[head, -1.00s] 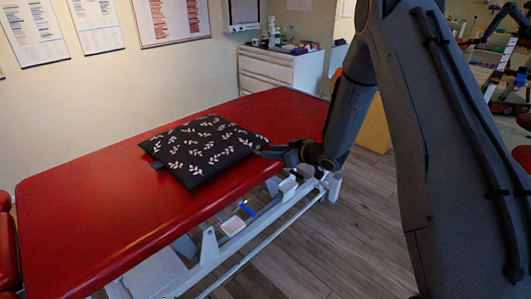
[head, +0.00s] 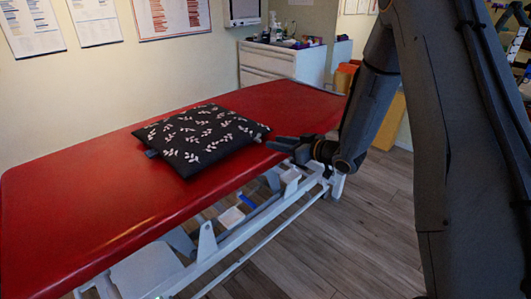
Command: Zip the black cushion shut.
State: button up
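The black cushion (head: 203,140) with pale leaf sprigs lies flat on the red treatment table (head: 75,196), near its front edge. A small grey tab (head: 152,154) sticks out at the cushion's left corner. I cannot make out the zip or its slider. My gripper (head: 278,144) is at the table's front edge, just right of the cushion's right corner, with its fingers pointing left. A small gap seems to separate it from the cushion. At this size I cannot tell whether the fingers are open or shut.
The table's white frame (head: 262,225) and foot bar stand below its front edge. A white drawer cabinet (head: 282,64) with bottles on top stands behind the table's far end. The table top left of the cushion is bare. Open wooden floor (head: 350,235) lies in front.

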aim_at(261, 140)
jog(key=f+b, duration=0.1)
jog(key=b, duration=0.2)
jog(key=t+y+b, duration=0.1)
jog(key=b, duration=0.3)
jog(key=f+t+b, duration=0.1)
jog(key=b, duration=0.2)
jog(key=shift+s+d+f+y, duration=0.3)
jog(key=shift+s+d, duration=0.05)
jog(key=shift+b+x, duration=0.55)
jog(key=shift+x, duration=3.25)
jog(key=shift+r, duration=0.1)
grip_shut()
